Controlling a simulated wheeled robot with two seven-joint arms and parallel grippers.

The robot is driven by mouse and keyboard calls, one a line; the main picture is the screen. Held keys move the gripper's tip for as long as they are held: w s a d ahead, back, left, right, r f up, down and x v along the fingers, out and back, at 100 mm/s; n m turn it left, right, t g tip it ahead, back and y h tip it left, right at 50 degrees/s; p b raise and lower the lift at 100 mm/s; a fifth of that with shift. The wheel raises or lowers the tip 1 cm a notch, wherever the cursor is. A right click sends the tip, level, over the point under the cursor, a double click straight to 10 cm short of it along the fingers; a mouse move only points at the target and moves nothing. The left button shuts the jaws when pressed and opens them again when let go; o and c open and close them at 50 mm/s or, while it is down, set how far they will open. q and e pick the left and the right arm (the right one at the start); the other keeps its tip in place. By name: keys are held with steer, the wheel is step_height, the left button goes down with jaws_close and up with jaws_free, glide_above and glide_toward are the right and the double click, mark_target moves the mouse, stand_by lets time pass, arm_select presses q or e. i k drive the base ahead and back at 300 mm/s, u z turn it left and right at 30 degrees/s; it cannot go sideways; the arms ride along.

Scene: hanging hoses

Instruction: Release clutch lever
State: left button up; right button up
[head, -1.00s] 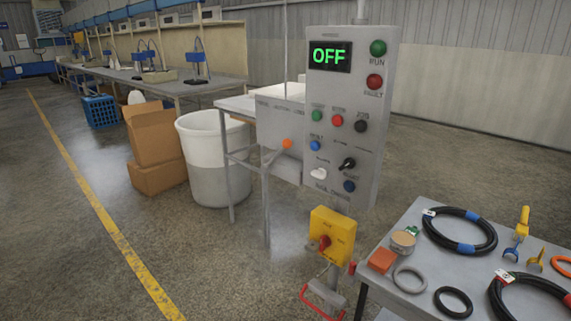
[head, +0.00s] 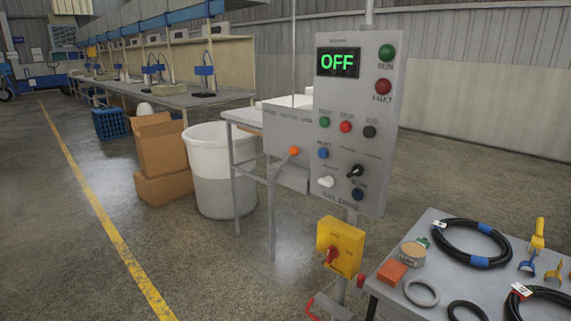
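A grey control panel (head: 356,120) stands upright on a post and its display (head: 338,62) reads OFF in green. A lever with an orange knob (head: 294,151) is at the front of a grey box (head: 284,117) just left of the panel. It may be the clutch lever, but the label on the box is too small to read. A thin arm runs down and left from the knob. A black-knobbed selector (head: 356,171) and a white knob (head: 326,181) are low on the panel. Neither of my grippers is in view.
A yellow switch box (head: 341,246) with a red handle hangs below the panel. A grey table (head: 396,305) with coiled black hoses (head: 472,244) and an orange block (head: 392,272) is at the lower right. A white bin (head: 212,150) and cardboard boxes (head: 160,145) stand left. The floor at front left is clear.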

mark_target(294, 151)
steer(key=u, duration=0.3)
steer(key=i, duration=1)
steer(key=z, duration=0.05)
